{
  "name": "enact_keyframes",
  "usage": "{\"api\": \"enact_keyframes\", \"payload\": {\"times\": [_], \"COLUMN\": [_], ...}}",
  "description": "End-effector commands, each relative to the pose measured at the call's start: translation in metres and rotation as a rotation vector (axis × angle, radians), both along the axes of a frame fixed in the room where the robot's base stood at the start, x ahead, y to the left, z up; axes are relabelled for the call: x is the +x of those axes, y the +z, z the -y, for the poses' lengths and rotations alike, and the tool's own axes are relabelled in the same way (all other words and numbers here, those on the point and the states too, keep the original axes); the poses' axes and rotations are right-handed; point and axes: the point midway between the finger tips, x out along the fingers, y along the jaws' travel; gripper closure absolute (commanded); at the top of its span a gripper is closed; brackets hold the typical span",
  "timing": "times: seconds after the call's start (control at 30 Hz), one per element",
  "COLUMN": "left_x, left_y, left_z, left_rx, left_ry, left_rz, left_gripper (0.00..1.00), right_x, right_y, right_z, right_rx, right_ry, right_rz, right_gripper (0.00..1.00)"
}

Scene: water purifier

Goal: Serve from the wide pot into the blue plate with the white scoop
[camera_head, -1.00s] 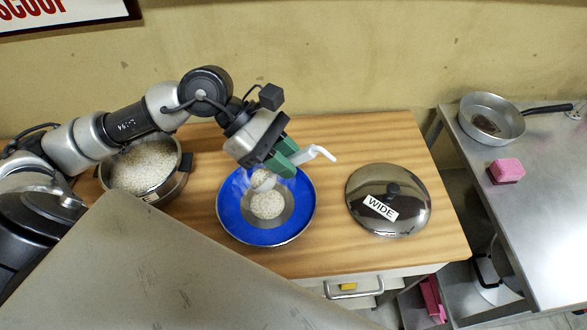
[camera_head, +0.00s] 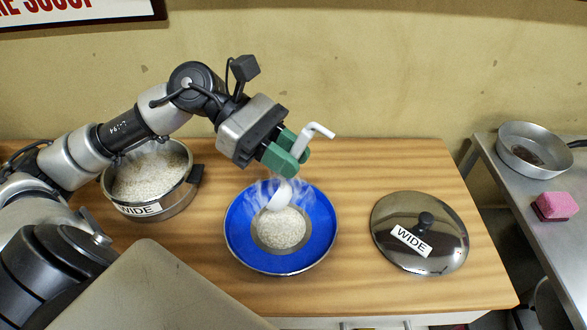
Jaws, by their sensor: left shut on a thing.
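The blue plate (camera_head: 318,236) stands on the wooden table with a mound of white rice (camera_head: 281,229) in its middle. My left gripper (camera_head: 286,156), with green fingers, is shut on the white scoop (camera_head: 316,131) above the plate's far side. The scoop's handle sticks up to the right and its bowl hangs down over the rice, tilted. Haze like steam shows around it. The wide pot (camera_head: 140,210), labelled WIDE, is open and full of rice at the left, partly behind my left arm. My right gripper does not show.
A steel lid (camera_head: 447,243) labelled WIDE lies on the wooden table (camera_head: 365,170) right of the plate. A metal side table at the right holds a pan (camera_head: 533,141) and a pink sponge (camera_head: 556,205). Bare table lies between plate and lid.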

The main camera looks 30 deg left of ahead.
Motion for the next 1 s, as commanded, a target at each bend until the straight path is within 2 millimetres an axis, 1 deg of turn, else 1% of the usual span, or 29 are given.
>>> {"api": "enact_keyframes", "payload": {"times": [0.1,0.37,0.4,0.43,0.77,1.0], "left_x": [0.0,0.0,0.0,0.0,0.0,0.0], "left_y": [-0.003,-0.007,-0.001,0.001,0.004,0.008], "left_z": [0.0,0.0,0.002,0.002,0.011,0.02], "left_rx": [0.0,0.001,0.012,0.02,0.106,0.187], "left_ry": [-0.001,-0.001,-0.002,-0.002,-0.002,-0.003], "left_rz": [0.002,0.002,0.001,0.002,-0.001,-0.004], "left_gripper": [1.0,1.0,1.0,1.0,1.0,1.0], "right_x": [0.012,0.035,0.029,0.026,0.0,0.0], "right_y": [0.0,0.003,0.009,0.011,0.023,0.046], "right_z": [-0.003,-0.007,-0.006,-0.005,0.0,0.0], "right_rx": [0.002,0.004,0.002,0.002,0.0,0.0], "right_ry": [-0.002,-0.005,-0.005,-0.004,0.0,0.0], "right_rz": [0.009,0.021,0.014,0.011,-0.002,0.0], "right_gripper": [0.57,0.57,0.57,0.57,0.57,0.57]}}
